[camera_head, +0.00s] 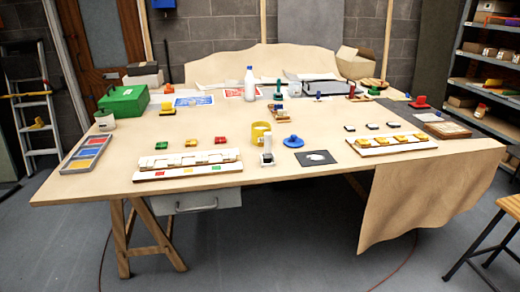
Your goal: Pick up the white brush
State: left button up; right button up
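A small upright white piece with a dark base (267,149) stands near the table's front edge, in front of a yellow cup-like roll. It may be the white brush, but it is too small to tell. A white patch (318,157) lies on a dark square sheet to its right. A white bottle (250,83) with a blue cap stands farther back. The wooden table (215,125) carries all of these. Neither of my grippers shows in the head view.
White panels with colored tiles lie at the front left (188,171) and front right (394,143). A green box (123,101) and a color tray (86,153) are at the left. A brown sheet (425,195) hangs over the front right edge. A stool (509,207) stands right.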

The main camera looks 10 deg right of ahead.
aim_at(268, 156)
jog(key=i, duration=1.2)
jog(key=l+z, duration=0.05)
